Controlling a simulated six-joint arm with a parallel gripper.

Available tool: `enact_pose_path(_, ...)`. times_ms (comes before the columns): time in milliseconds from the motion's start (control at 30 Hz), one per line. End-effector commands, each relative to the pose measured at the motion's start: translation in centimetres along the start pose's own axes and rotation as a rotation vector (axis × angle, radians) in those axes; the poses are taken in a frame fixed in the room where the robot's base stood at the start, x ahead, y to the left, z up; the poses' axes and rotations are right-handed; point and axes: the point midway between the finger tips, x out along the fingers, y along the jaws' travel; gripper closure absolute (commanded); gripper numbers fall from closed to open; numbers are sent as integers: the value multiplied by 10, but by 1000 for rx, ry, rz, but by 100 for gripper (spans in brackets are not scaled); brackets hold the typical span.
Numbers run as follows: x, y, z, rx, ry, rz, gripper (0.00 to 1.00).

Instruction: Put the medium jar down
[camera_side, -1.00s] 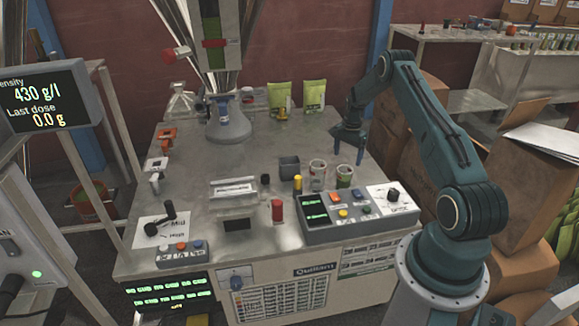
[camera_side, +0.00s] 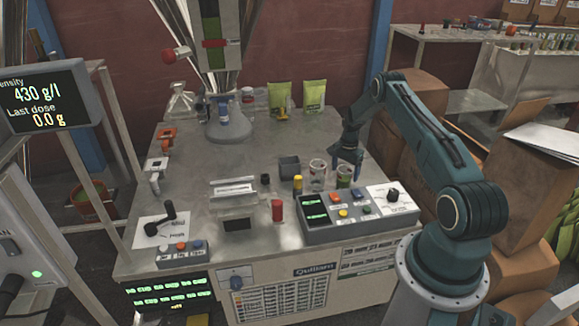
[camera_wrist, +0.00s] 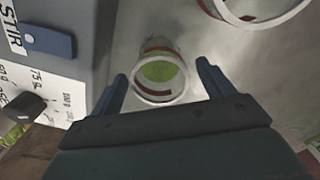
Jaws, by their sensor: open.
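I cannot tell for sure which is the medium one. In the wrist view my gripper (camera_wrist: 161,74) is open, with one finger on each side of the near jar (camera_wrist: 163,72), and gaps show between jar and fingers. The other jar (camera_wrist: 262,10) is cut off at the top edge. My fingers partly hide the right jar in the side view.
The control box (camera_side: 345,218) with buttons and a knob is just in front of the jars. A dark square cup (camera_side: 289,167) and a yellow cylinder (camera_side: 298,183) stand to their left. Green pouches (camera_side: 314,94) stand at the back. The table is clear behind the jars.

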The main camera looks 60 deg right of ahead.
Motion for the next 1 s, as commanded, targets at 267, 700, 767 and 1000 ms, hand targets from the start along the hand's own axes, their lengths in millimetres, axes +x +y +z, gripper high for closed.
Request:
enact_pose_path(267,23,0,0,0,-1,0,20)
enact_pose_path(700,24,0,0,0,0,0,20)
enact_pose_path(767,24,0,0,0,0,0,20)
enact_pose_path(1000,24,0,0,0,0,0,59)
